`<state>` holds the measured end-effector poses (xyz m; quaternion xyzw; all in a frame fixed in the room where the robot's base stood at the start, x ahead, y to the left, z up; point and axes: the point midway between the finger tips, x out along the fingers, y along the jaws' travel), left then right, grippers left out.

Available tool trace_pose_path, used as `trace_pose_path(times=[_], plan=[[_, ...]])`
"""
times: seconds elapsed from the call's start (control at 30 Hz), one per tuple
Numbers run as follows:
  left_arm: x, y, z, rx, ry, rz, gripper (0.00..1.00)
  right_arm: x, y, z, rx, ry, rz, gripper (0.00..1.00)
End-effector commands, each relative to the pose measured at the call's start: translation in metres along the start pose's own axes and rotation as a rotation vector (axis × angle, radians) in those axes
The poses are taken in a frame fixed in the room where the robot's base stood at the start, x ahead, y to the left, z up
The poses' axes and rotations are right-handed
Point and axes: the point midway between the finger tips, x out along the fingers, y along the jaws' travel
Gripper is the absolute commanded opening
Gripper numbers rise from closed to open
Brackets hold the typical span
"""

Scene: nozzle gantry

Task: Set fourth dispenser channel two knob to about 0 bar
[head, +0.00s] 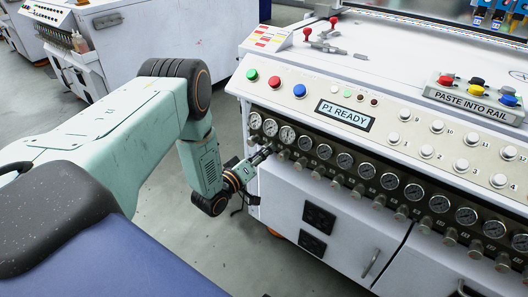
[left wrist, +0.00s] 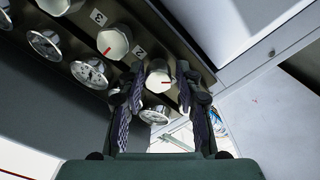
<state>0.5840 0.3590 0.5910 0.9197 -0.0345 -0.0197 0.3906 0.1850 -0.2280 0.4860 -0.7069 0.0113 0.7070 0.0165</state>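The white dispenser machine (head: 300,200) has a dark strip with a row of round gauges (head: 287,134) and small knobs (head: 318,173) below them. My left gripper (head: 268,152) is at the strip's left end, in front of the lower knobs. In the left wrist view its two fingers (left wrist: 160,95) stand on either side of a pale knob (left wrist: 160,76) whose red mark points right. Whether the fingers touch it is unclear. A second knob (left wrist: 113,42) with a red mark sits beside it, near plates reading 2 and 3. My right gripper is not in view.
A sloped panel above the strip holds green, red and blue buttons (head: 274,82) and a P1 READY display (head: 345,115). Cabinet doors with a handle (head: 371,263) are below. Other white machines (head: 150,40) stand behind at the left. Grey floor lies clear between.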

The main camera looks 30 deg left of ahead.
Motion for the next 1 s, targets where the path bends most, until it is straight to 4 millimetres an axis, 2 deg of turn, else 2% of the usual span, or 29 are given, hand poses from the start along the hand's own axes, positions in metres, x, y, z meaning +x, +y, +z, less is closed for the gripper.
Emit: trace_pose_path(times=[0.13, 0.4, 0.53, 1.0], plan=[[0.001, 0.001, -0.001, 0.002, 0.003, 0.002, 0.50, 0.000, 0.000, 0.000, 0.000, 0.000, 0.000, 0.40], [0.001, 0.001, -0.002, 0.003, 0.006, 0.005, 0.50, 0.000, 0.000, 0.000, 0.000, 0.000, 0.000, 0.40], [-0.006, 0.001, -0.002, 0.002, 0.005, 0.003, 0.50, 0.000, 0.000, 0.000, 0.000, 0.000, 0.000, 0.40], [-0.095, 0.000, -0.002, 0.001, 0.006, 0.000, 0.50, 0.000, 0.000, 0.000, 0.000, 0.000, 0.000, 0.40]])
